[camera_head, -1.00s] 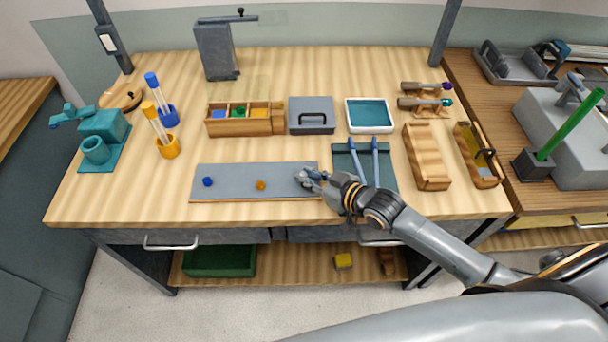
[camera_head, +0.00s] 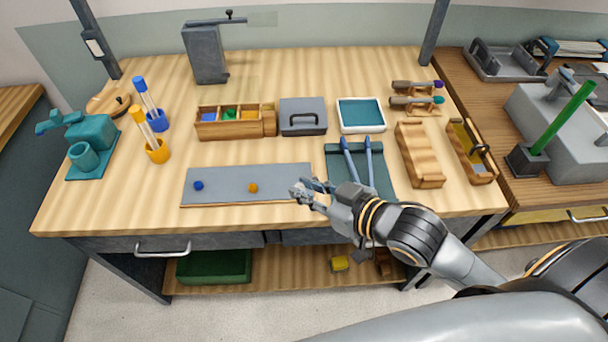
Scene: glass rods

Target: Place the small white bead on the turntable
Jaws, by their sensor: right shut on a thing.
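My right gripper (camera_head: 303,189) is at the right end of the grey mat, with its fingers pointing left. It is shut on a small pale thing at the fingertips, which I take for the small white bead (camera_head: 296,193); the fingers partly hide it. A round wooden disc with a dark knob, which looks like the turntable (camera_head: 101,105), sits at the back left of the table, partly behind the teal device. My left gripper is not in view.
A blue bead (camera_head: 199,185) and an orange bead (camera_head: 253,188) lie on the grey mat (camera_head: 225,185). The teal device (camera_head: 92,140) and the blue (camera_head: 155,122) and orange (camera_head: 157,152) rod holders stand at the left. A compartment box (camera_head: 222,130) and a grey case (camera_head: 302,118) are behind the mat.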

